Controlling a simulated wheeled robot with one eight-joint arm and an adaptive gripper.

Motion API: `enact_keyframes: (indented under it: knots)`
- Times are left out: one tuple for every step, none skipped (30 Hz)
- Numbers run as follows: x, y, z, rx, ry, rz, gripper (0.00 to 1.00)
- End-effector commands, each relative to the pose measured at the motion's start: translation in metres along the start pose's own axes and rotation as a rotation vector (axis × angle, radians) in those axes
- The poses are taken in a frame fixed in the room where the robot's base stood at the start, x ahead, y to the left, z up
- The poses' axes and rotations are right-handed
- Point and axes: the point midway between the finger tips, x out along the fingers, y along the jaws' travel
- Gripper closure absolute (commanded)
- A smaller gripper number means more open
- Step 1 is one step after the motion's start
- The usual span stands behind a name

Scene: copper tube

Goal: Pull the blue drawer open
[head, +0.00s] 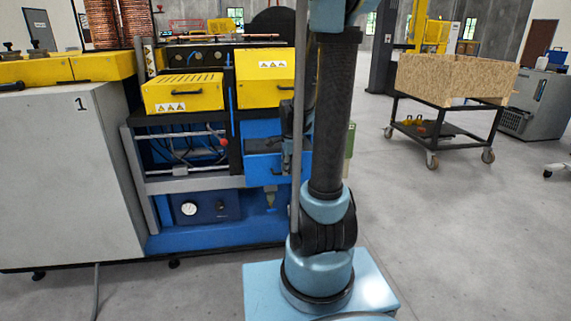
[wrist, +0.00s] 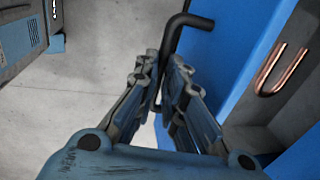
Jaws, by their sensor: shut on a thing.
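The blue drawer (head: 262,168) is in the blue and yellow machine in the head view, partly hidden behind my arm. In the wrist view its blue front (wrist: 232,50) stands to the right of my gripper (wrist: 163,72). The black bent bar handle (wrist: 178,32) runs between my two fingers, which are closed around it. A U-shaped copper tube (wrist: 279,72) lies in a grey space behind the blue front. How far the drawer stands out is hard to tell. In the head view my arm mostly hides the gripper.
The machine has yellow covers (head: 184,93) above and a grey cabinet (head: 65,175) to its left. A wheeled cart with a wooden box (head: 455,80) stands at the right. The grey floor (head: 450,240) between is clear.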

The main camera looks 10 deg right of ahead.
Motion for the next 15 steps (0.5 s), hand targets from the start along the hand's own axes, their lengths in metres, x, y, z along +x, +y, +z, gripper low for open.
enact_keyframes:
  knots:
    - [-0.002, 0.007, 0.001, 0.000, -0.003, 0.000, 1.00]
    - [-0.002, 0.011, 0.001, 0.000, -0.003, 0.000, 1.00]
    - [-0.003, 0.015, 0.001, 0.000, -0.003, 0.000, 1.00]
    - [-0.004, 0.018, 0.001, 0.000, -0.003, 0.000, 1.00]
    - [-0.004, 0.021, 0.001, 0.000, -0.003, 0.000, 1.00]
    - [-0.005, 0.024, 0.001, 0.000, -0.003, 0.000, 1.00]
    - [-0.005, 0.026, 0.001, 0.000, -0.003, 0.000, 1.00]
    - [-0.005, 0.028, 0.001, 0.000, -0.003, 0.000, 1.00]
    - [-0.006, 0.029, 0.001, 0.000, -0.003, 0.000, 1.00]
    - [-0.006, 0.030, 0.001, 0.000, -0.003, 0.000, 1.00]
    - [-0.006, 0.031, 0.001, 0.000, -0.003, 0.000, 1.00]
    - [-0.006, 0.032, 0.001, 0.000, -0.003, 0.000, 1.00]
    - [-0.006, 0.033, 0.001, 0.000, -0.003, 0.000, 1.00]
    - [-0.006, 0.033, 0.001, 0.000, -0.003, 0.000, 1.00]
    - [-0.006, 0.033, 0.001, 0.000, -0.003, 0.000, 1.00]
